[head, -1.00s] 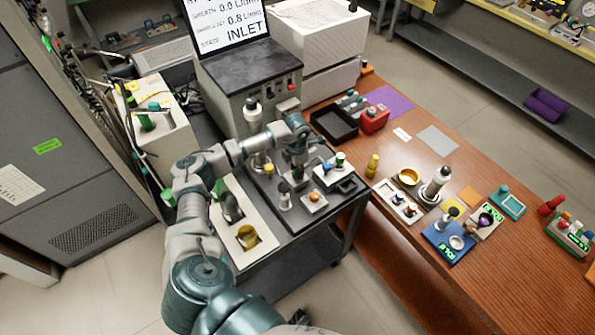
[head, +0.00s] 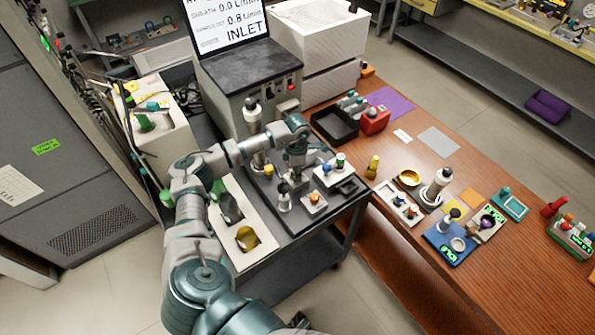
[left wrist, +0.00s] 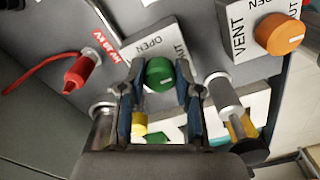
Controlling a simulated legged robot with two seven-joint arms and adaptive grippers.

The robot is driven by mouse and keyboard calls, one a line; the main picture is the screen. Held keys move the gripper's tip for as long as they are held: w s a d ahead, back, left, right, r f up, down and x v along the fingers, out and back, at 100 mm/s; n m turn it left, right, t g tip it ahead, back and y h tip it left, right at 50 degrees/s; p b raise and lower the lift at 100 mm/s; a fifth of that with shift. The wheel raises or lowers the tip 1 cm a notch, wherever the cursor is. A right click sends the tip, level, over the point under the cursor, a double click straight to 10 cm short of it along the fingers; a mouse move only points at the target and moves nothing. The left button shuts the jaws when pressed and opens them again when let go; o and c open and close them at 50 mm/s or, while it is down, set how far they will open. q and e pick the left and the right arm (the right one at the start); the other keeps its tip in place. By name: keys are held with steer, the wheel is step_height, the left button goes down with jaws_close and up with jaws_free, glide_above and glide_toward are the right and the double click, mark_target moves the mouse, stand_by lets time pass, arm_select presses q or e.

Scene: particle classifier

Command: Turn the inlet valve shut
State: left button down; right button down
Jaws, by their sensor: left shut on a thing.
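In the left wrist view a round green knob (left wrist: 159,73) sits on a white plate (left wrist: 146,46) lettered OPEN and, partly covered, UT. My left gripper (left wrist: 160,78) has one finger on each side of the knob and is shut on it. An orange knob (left wrist: 279,34) on a plate lettered VENT is to the right, apart from the fingers. In the head view my left gripper (head: 296,178) points down over the dark cart top, and hides the green knob. The screen (head: 228,22) reads INLET with flow figures 0.0 and 0.8. My right gripper is not in view.
A red plug (left wrist: 77,72) with its cable and a grey metal post (left wrist: 223,92) stand near the fingers. In the head view a cream panel (head: 255,258) lies left on the cart. A wooden bench (head: 430,130) with small devices stands to the right.

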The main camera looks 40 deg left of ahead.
arm_select(q)
steer(key=shift+a+r, duration=0.15)
steer(key=shift+a, duration=0.05)
steer(key=c, duration=0.8)
jaws_free()
step_height(320, 180, up, 12)
steer(key=shift+a+f, duration=0.1)
steer(key=shift+f, duration=0.1)
